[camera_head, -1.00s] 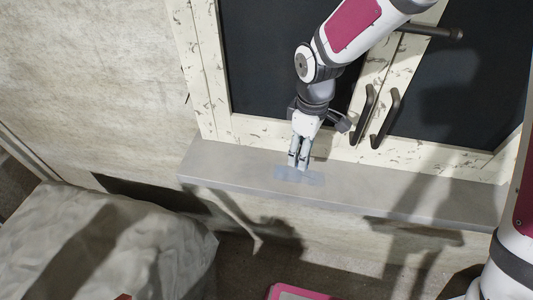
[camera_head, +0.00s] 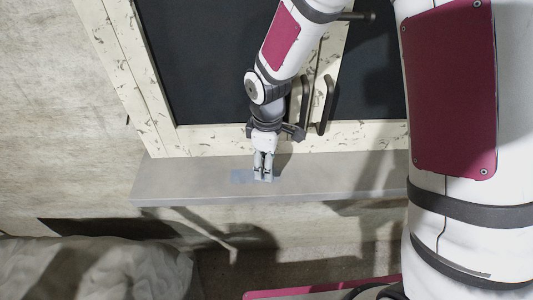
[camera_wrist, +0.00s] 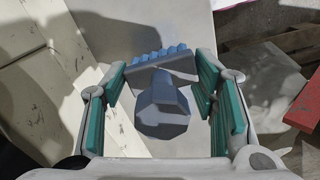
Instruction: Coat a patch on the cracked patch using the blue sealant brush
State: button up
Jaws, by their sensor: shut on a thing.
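The blue sealant brush (camera_wrist: 162,107) is between my gripper's fingers in the wrist view, with a dark blue-grey handle end and a row of brighter blue bristles. My gripper (camera_head: 263,178) is shut on it and points down at the grey ledge (camera_head: 180,180) under the window. In the wrist view my gripper (camera_wrist: 165,75) shows green-lined fingers on both sides of the brush. A bluish patch (camera_head: 242,176) shows on the ledge just left of my fingertips. Cracks are too small to make out. I cannot tell whether the bristles touch the ledge.
A window with a pale, chipped frame (camera_head: 230,139) and dark handles (camera_head: 327,105) stands close behind the ledge. A grey covered heap (camera_head: 90,268) is at the lower left. A red piece (camera_wrist: 304,105) lies at the right of the wrist view. The ledge's left end is clear.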

jog(key=shift+w+a+f, duration=0.1)
jog(key=shift+f, duration=0.7)
jog(key=shift+a+r+b, duration=0.15)
jog(key=shift+a+b, duration=0.15)
jog(key=shift+a, duration=1.2)
jog(key=shift+f, duration=0.3)
jog(key=shift+d, duration=0.1)
